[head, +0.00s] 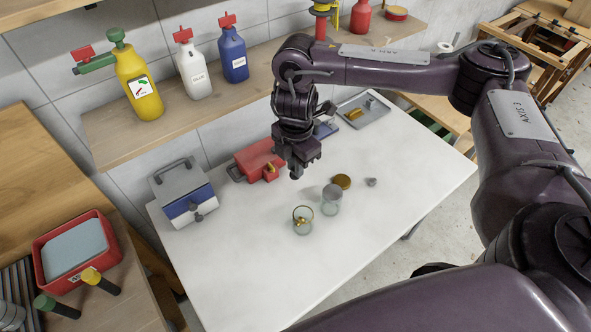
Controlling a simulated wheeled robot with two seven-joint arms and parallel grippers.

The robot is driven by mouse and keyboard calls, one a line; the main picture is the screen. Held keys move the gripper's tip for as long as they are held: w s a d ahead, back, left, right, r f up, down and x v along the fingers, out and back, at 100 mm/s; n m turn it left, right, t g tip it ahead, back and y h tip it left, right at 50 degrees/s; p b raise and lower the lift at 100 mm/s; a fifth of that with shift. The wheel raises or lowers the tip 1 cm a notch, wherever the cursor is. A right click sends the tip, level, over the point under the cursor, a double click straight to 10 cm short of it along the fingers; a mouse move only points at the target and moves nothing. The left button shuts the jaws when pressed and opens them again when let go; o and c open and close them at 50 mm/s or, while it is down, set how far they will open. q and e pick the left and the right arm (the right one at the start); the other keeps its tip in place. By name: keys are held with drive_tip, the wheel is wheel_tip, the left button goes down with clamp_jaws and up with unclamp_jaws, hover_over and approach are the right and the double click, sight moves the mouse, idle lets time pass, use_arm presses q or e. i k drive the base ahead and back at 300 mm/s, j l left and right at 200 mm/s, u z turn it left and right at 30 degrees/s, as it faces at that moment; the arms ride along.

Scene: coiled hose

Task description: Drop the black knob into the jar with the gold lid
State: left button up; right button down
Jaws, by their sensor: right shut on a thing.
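My right gripper (297,168) points down above the white table, left of and behind the jars. It is shut on a small dark thing between its fingertips, which looks like the black knob but is mostly hidden by the fingers. A clear glass jar (303,228) stands nearest the front, with small gold pieces inside. A second glass jar (332,206) with a grey round top stands just right of it. A gold-brown round lid (342,181) shows behind the second jar; I cannot tell whether it lies on the table. My left gripper is out of view.
A red toolbox (257,158) and a blue-grey box (187,199) stand left of the gripper. A small grey piece (371,182) lies right of the lid. A metal tray (364,111) is at the back. The table's front (270,290) is clear.

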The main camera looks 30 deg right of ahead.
sight(302, 231)
drive_tip(key=l+u, duration=0.2)
drive_tip(key=l, duration=0.25)
drive_tip(key=l+u, duration=0.2)
drive_tip(key=l, duration=0.2)
drive_tip(key=k+l+u, duration=0.2)
drive_tip(key=l, duration=0.2)
drive_tip(key=l+u, duration=0.2)
drive_tip(key=l, duration=0.2)
drive_tip(key=k, duration=0.05)
